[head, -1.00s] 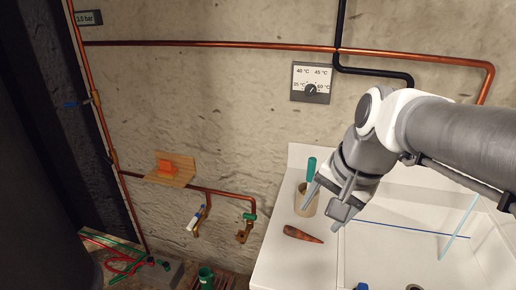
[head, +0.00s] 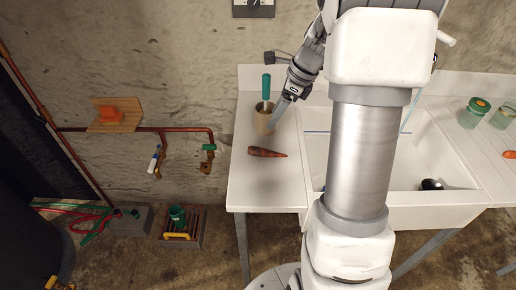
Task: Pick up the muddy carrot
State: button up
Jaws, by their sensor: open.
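The muddy carrot (head: 266,152) is reddish-brown with dark patches. It lies on the white counter (head: 262,190) left of the sink, its thick end to the left and its tip to the right. My gripper (head: 277,122) is above the back of the counter, behind and slightly right of the carrot, pointing down. It is open and apart from the carrot. Its fingers partly overlap a beige cup (head: 262,118), and whether they touch it cannot be told.
The cup holds a green-handled tool (head: 266,86). The white sink basin (head: 400,165) is right of the carrot, with a dark round object (head: 431,184) in it. Glass jars (head: 475,112) stand at the far right. The counter in front of the carrot is clear.

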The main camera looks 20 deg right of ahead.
jog(key=b, duration=0.1)
send_over(255, 148)
jog(key=s+d, duration=0.1)
jog(key=d, duration=0.1)
notch_tip(255, 148, down, 8)
jog(key=shift+r, duration=0.1)
jog(key=shift+s+b+x, duration=0.1)
jog(key=shift+b+x, duration=0.15)
jog(key=shift+x, duration=1.1)
jog(key=shift+s+b+x, duration=0.15)
jog(key=shift+b+x, duration=0.05)
jog(key=shift+x, duration=1.15)
jog(key=shift+d, duration=0.1)
jog(key=c, duration=1)
